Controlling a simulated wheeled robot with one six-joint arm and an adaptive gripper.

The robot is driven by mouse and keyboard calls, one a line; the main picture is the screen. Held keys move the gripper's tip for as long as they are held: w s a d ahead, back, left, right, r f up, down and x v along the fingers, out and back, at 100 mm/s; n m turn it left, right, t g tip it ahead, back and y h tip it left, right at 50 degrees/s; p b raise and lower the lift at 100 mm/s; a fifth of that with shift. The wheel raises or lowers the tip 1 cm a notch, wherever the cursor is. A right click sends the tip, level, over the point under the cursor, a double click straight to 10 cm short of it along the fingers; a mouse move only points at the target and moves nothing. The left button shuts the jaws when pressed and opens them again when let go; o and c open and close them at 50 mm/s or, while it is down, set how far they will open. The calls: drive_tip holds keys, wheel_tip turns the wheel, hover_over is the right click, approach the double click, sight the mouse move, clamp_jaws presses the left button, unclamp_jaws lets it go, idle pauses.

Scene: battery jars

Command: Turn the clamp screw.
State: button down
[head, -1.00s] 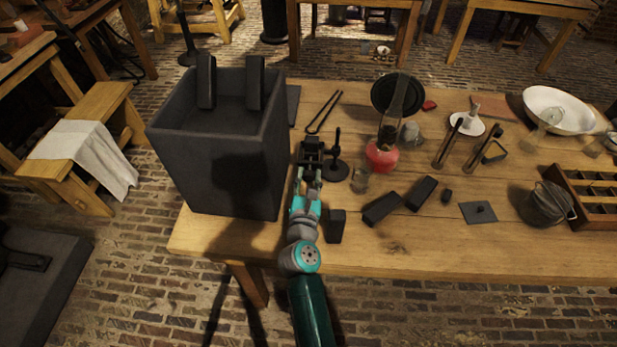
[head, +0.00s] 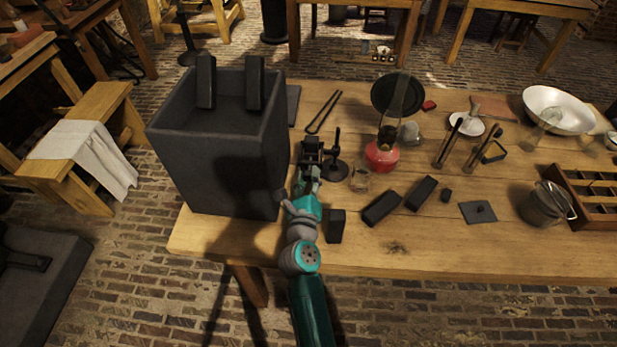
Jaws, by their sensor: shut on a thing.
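The clamp (head: 313,146) is a small dark metal piece standing on the wooden table, just right of the big dark box. My gripper (head: 308,176) is at the near side of the clamp, its fingers shut on the clamp's screw. The screw itself is hidden between the fingers and too small to make out. The teal and grey arm reaches in from the front edge of the table.
The tall dark box (head: 215,150) stands close on the left. Dark blocks (head: 381,209) and a red lamp (head: 381,157) lie further right.

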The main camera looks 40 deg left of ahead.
drive_tip(key=shift+n, duration=0.3)
idle(0.4)
drive_tip(key=c, duration=0.7)
unclamp_jaws()
drive_tip(key=shift+c, duration=0.2)
drive_tip(key=v, duration=1.2)
drive_tip(key=shift+f, duration=0.1)
